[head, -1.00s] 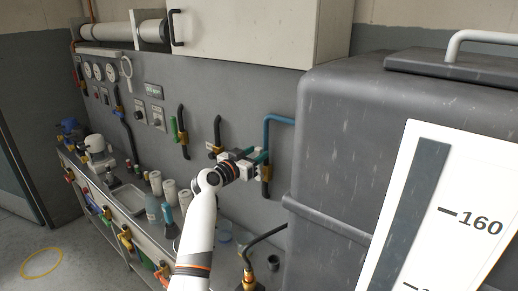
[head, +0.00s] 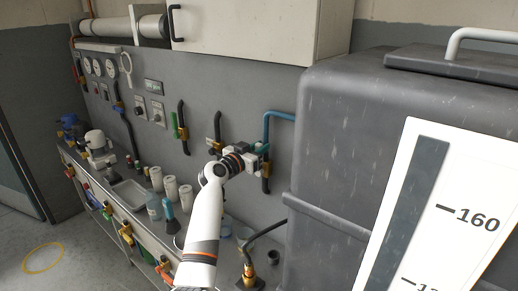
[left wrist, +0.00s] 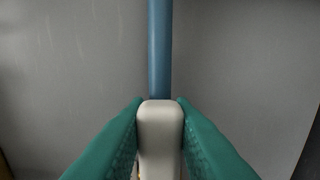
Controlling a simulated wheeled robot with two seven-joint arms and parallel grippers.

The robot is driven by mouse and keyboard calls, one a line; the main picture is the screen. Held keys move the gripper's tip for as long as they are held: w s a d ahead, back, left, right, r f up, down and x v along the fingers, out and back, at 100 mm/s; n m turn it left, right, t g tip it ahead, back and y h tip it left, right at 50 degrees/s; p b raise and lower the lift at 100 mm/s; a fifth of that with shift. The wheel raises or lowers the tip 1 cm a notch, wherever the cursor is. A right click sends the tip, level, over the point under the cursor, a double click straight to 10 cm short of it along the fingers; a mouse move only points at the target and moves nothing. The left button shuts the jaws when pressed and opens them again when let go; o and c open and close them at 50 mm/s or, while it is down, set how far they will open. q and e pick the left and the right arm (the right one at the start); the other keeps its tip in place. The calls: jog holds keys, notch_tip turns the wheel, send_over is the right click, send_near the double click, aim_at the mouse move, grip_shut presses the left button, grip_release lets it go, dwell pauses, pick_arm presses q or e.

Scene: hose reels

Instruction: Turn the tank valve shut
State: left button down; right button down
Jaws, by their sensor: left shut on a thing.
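A blue pipe (head: 281,113) bends down the grey wall panel to a brass-coloured valve fitting (head: 266,185), partly hidden by my left gripper (head: 262,150). In the left wrist view, the teal fingers of my left gripper (left wrist: 160,112) are shut on a pale, rounded valve handle (left wrist: 160,128), one on each side. The blue pipe (left wrist: 160,48) runs upright just beyond the handle. In the head view, the handle is hidden behind the gripper. My right gripper is not in view.
A large dark grey tank (head: 335,130) with a white level scale stands close on the right. Other wall pipes (head: 181,118) with fittings are to the left. Below is a bench with white cylinders (head: 171,188), a bottle (head: 154,206) and a tray (head: 128,193).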

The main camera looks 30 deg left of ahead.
pick_arm(q)
jog(key=shift+d+f+m+b, duration=0.3)
jog(key=shift+m+b, duration=0.3)
jog(key=shift+b, duration=0.25)
jog(key=d+m+b, duration=0.1)
jog(key=b, duration=0.1)
jog(key=d+m+b, duration=0.1)
jog(key=m, duration=0.1)
jog(key=shift+s+d+f+b, duration=0.15)
jog(key=shift+d+f+b, duration=0.05)
jog(key=shift+f+b, duration=0.15)
jog(key=shift+d+f+m+b, duration=0.2)
jog(key=shift+d+m+b, duration=0.45)
jog(key=shift+m, duration=0.25)
jog(key=shift+s+d+f+m+b, duration=0.1)
jog(key=shift+d+f+m+b, duration=0.25)
jog(key=shift+d+m, duration=0.4)
jog(key=shift+s+d+f+m+b, duration=0.15)
jog(key=shift+d+f+m, duration=0.35)
jog(key=shift+f+m, duration=1)
jog(key=shift+w+d+f+m+b, duration=0.15)
jog(key=shift+d+f+m, duration=0.55)
jog(key=shift+m, duration=1.35)
jog(key=shift+s+d+f+m+b, duration=0.15)
jog(key=shift+d+f+m, duration=0.2)
jog(key=shift+f+m, duration=1.2)
jog(key=shift+r+m, duration=0.2)
jog(key=shift+m, duration=0.15)
